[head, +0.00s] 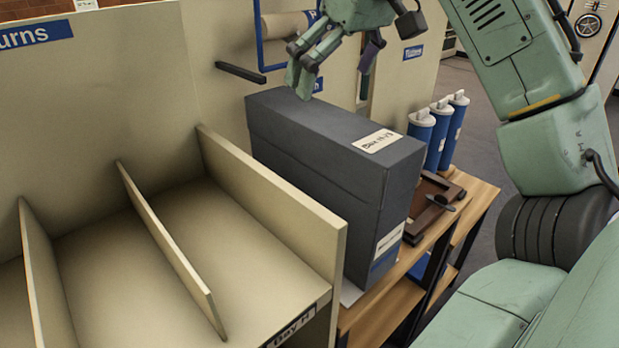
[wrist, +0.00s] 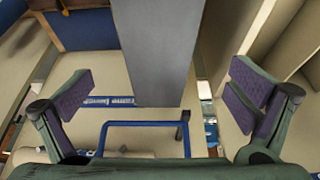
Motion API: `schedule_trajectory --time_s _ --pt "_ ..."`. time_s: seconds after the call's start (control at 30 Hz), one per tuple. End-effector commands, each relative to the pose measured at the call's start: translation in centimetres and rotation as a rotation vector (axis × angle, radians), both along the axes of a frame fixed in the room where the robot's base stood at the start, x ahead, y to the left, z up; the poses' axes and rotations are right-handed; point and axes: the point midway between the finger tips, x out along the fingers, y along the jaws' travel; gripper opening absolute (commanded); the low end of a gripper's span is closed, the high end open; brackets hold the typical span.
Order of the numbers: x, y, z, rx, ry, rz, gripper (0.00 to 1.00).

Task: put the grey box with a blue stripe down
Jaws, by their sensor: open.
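The grey box with a blue stripe (head: 310,150) stands upright on the wooden bench (head: 375,318), right of the cream divider shelf. It has a white label on top and another on its narrow front end, with the blue stripe low on that end. My gripper (head: 338,68) is open and empty above the far end of the box. In the wrist view the box's plain grey top (wrist: 157,50) lies between the two spread purple-padded fingers, with a gap on each side. The far underside of the box is hidden.
The cream divider shelf (head: 270,200) is close along the box's left side. A brown wooden tray (head: 432,205) and several blue cylinders (head: 438,135) stand to the right. A blue frame (head: 262,40) and a dark bar (head: 241,72) are at the back panel. White paper (head: 350,293) shows by the box's base.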

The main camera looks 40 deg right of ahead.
Motion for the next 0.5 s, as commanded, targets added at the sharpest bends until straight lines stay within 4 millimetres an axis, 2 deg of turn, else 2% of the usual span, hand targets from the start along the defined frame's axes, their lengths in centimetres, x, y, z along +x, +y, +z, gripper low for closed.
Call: schedule_trajectory --time_s 0.03,0.1,0.37,0.5 --pt "0.4 0.1 -1.1 0.003 -0.001 0.003 1.00" --pt "0.8 0.1 -2.1 0.002 -0.001 0.003 1.00" --pt "1.4 0.0 -4.0 0.000 0.001 -0.002 1.00" --pt "1.6 -0.2 -6.0 -0.001 0.003 -0.005 1.00"
